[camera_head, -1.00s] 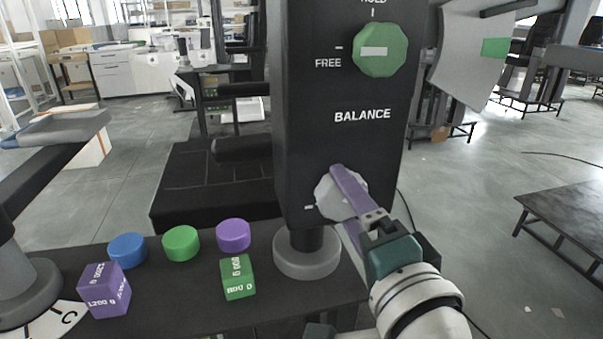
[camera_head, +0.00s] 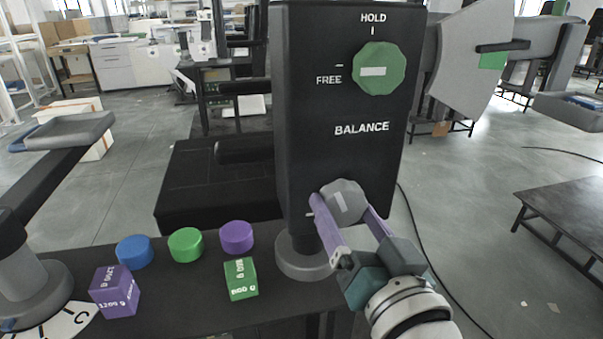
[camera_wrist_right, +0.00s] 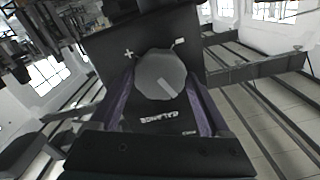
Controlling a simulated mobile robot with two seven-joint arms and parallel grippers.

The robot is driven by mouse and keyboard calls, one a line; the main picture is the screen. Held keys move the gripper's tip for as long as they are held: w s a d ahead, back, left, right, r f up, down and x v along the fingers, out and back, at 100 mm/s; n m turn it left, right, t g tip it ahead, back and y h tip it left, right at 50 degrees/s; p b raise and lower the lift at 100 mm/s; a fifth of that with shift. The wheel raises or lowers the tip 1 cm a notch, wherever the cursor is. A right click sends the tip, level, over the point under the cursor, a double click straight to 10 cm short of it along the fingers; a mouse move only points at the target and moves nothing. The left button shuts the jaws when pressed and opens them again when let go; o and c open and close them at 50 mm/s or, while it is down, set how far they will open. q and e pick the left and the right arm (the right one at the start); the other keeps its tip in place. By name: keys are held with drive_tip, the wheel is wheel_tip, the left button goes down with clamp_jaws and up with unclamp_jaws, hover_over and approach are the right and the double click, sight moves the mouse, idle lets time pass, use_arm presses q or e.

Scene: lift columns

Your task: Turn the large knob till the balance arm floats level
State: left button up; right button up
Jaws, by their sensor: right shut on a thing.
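The large grey knob (camera_head: 344,200) with a pale mark sits low on the black column (camera_head: 340,160), under the word BALANCE. My right gripper (camera_head: 343,205) is shut on this knob, a purple finger on each side. In the right wrist view the knob (camera_wrist_right: 160,74) sits between both fingers, its mark slanting to the lower right, with plus and minus signs above. The black pointer (camera_head: 503,46) of the balance arm lies at the upper edge of the green patch (camera_head: 492,61) on the grey plate (camera_head: 460,65). My left gripper is out of view.
A green knob (camera_head: 379,68) is higher on the column, by HOLD and FREE. A pan (camera_head: 75,130) hangs out left and another (camera_head: 572,110) right. Purple (camera_head: 115,291) and green (camera_head: 240,279) cubes and several coloured discs lie on the black table. A low table (camera_head: 560,190) stands right.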

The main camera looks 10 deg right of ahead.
drive_tip(key=shift+n, duration=1.9)
drive_tip(key=o, duration=1.2)
drive_tip(key=shift+s, duration=0.1)
drive_tip(key=s, duration=0.9)
drive_tip(key=shift+s+d+p, duration=0.15)
drive_tip(key=shift+s+p, duration=0.25)
drive_tip(key=shift+p, duration=0.05)
